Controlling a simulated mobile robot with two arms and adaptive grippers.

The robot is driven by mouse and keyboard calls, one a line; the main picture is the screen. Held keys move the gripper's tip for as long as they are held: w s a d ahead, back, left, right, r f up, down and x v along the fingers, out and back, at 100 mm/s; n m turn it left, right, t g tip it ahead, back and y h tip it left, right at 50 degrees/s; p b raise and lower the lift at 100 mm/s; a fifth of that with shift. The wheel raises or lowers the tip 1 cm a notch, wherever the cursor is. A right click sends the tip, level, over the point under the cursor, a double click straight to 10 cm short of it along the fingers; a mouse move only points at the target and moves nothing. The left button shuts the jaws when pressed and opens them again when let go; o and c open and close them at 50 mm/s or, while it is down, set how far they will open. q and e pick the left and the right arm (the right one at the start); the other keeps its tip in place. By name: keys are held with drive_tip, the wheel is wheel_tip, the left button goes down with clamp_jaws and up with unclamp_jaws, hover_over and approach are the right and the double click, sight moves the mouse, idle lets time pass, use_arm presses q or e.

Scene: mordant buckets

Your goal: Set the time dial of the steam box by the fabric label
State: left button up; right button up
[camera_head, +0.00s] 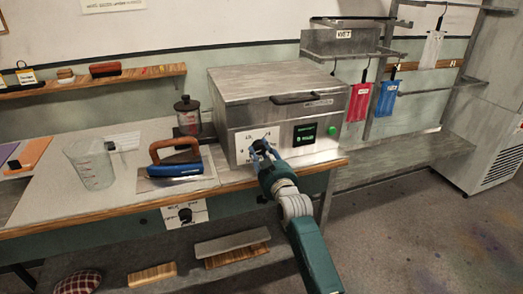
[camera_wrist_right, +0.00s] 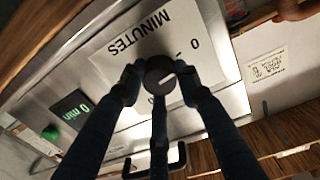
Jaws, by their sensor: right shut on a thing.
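The steam box (camera_head: 275,92) is a grey metal box with a lid handle on the bench. Its dark round time dial (camera_wrist_right: 160,70) has a white pointer mark and sits on a white plate (camera_wrist_right: 150,42) printed MINUTES and 0. The display (camera_wrist_right: 72,112) reads 0 min; it also shows in the head view (camera_head: 305,134). My right gripper (camera_head: 262,150) is at the box front, its fingers closed around the dial, hiding part of it. Red (camera_head: 359,103) and blue (camera_head: 387,98) fabrics hang at the right with small white labels, too small to read. My left gripper is out of view.
A green button (camera_head: 332,130) is right of the display. An iron (camera_head: 177,162), a clear measuring jug (camera_head: 90,165) and a dark jar (camera_head: 188,116) stand left on the bench. A white labelled piece (camera_head: 432,48) hangs at the upper right. Open floor lies at the right.

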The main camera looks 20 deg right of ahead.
drive_tip(key=m+p, duration=0.1)
drive_tip(key=m, duration=0.1)
drive_tip(key=shift+r+m, duration=0.15)
drive_tip(key=shift+m, duration=0.15)
drive_tip(key=m+p, duration=0.1)
drive_tip(key=m, duration=0.2)
drive_tip(key=shift+m+p, duration=0.3)
drive_tip(key=m, duration=0.3)
drive_tip(key=shift+p, duration=0.4)
drive_tip(key=shift+m, duration=1.4)
drive_tip(key=o, duration=1.1)
drive_tip(key=shift+o, duration=0.2)
